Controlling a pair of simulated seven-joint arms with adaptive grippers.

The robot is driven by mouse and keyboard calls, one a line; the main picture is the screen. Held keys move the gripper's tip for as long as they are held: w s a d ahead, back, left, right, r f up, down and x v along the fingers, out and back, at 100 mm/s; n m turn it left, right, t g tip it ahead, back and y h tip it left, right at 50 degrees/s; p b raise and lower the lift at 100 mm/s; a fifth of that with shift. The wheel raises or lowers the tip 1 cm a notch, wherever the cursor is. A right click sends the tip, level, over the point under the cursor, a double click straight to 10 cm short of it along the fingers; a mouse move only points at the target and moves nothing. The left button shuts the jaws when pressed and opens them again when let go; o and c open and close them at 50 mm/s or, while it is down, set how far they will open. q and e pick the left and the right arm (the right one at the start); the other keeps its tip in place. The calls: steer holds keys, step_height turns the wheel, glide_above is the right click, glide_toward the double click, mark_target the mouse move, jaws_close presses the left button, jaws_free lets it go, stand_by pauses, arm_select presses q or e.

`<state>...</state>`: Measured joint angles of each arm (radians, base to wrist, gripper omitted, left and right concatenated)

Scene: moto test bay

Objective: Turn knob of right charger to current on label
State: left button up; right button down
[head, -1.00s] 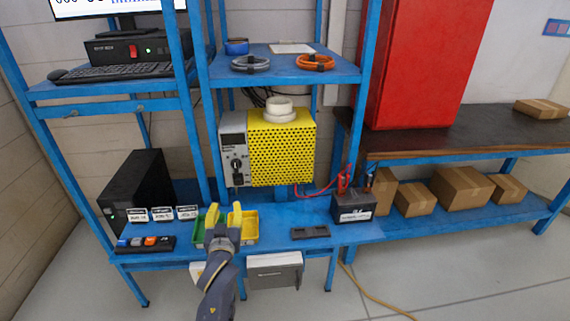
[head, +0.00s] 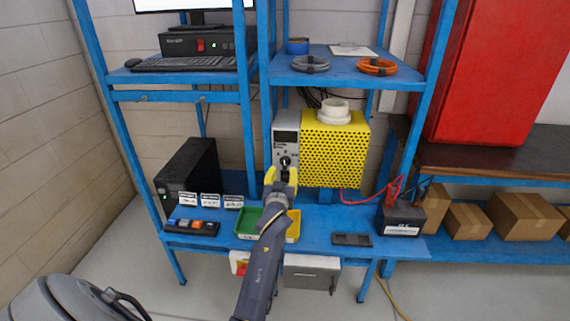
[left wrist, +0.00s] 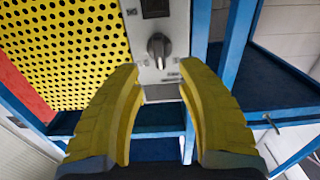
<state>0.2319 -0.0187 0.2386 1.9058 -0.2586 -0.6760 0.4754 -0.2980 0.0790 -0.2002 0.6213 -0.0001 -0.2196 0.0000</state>
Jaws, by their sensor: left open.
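The charger is a yellow perforated box (head: 336,150) with a grey front panel (head: 286,132) on its left side. The panel carries a dark display and a dark knob (head: 285,161). In the left wrist view the knob (left wrist: 158,48) is a grey dial with its bar roughly upright; its scale is too small to read. My left gripper (head: 281,177) is open, just below and in front of the knob. In the left wrist view its yellow fingers (left wrist: 160,78) are spread, with the knob beyond their tips, apart from them. My right gripper is not in view.
A green and yellow tray (head: 246,224) lies under my left arm. Several small label cards (head: 209,200) stand at the left of the bench. A black battery (head: 402,219) with red leads stands at the right. A shelf (head: 345,72) hangs above the charger.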

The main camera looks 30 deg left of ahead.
mark_target(285, 164)
arm_select(q)
steer(key=shift+x, duration=3.5)
jaws_close()
